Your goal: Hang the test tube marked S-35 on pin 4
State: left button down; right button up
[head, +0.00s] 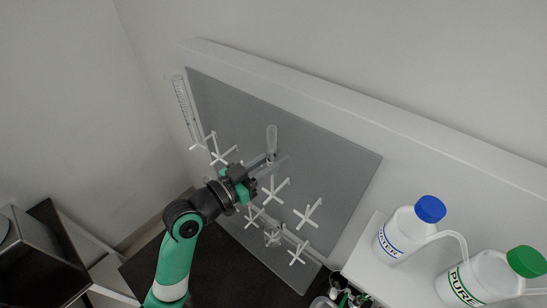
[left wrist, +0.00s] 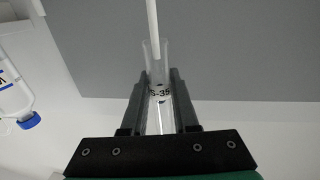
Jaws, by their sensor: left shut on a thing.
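My left gripper (head: 270,166) is shut on a clear test tube marked S-35 (left wrist: 159,95), in front of the grey pegboard (head: 325,165). In the left wrist view the tube lies between the two dark fingers with its open end toward the board. A white pin (left wrist: 152,25) reaches down to that open end and seems to overlap it; how deep it goes I cannot tell. Several white pins, such as one right of the gripper (head: 275,188) and one farther right (head: 308,213), stick out of the board. No pin numbers are readable. My right gripper is not in view.
Another clear tube (head: 271,138) stands round end up just above the gripper. A graduated cylinder (head: 184,103) hangs at the board's left edge. A blue-capped bottle (head: 403,236) and a green-capped bottle (head: 480,278) stand at the right. Glassware is at the bottom.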

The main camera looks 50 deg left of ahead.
pick_arm(q)
jog(key=shift+f+b, duration=3.8)
jog(key=shift+f, duration=0.8)
jog(key=c, duration=0.6)
grip_release()
jog(key=shift+s, duration=0.1)
jog(key=shift+s, duration=0.3)
jog(key=s+p, duration=0.3)
jog(key=s, duration=0.8)
jog(key=shift+a, duration=0.2)
